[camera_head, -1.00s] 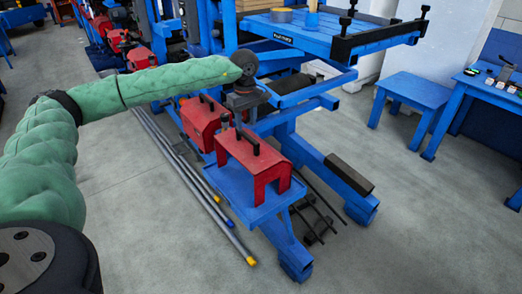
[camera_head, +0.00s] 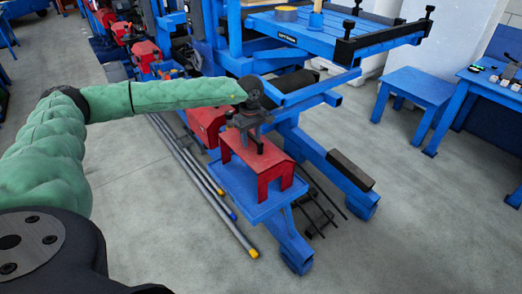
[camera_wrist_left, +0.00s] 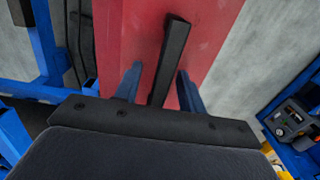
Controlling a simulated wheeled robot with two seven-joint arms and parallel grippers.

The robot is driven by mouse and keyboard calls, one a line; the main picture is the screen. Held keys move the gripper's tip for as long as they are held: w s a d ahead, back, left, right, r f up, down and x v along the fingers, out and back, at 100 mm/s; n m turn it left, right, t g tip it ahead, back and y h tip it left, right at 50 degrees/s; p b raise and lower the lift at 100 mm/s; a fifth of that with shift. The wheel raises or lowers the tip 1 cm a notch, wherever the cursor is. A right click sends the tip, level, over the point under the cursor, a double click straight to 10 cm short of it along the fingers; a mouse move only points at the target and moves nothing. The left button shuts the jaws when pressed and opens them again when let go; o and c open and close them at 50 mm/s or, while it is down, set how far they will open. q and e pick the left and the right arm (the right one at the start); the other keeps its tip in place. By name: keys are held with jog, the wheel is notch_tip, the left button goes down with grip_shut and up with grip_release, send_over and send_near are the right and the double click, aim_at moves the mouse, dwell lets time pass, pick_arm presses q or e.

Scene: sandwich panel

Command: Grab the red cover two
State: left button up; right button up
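A front red cover (camera_head: 272,172) with a dark bar handle stands on a blue platform (camera_head: 243,205) of the rig. Another red cover (camera_head: 204,117) stands behind it, partly hidden by my arm. My left gripper (camera_head: 252,138) points down at the front cover's top, over its handle. In the left wrist view the black handle (camera_wrist_left: 173,52) lies between my two blue-grey fingers (camera_wrist_left: 158,80), with a gap on both sides, above the red surface (camera_wrist_left: 140,30). The fingers are open. My right gripper is out of view.
Long grey rods (camera_head: 198,172) lie on the floor left of the platform. A blue table (camera_head: 330,35) with dark clamps stands above and behind. A blue stool (camera_head: 415,95) is at the right. The floor at right front is clear.

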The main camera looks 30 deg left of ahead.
pick_arm(q)
grip_shut()
jog(key=shift+r, duration=0.1)
dwell(1.3)
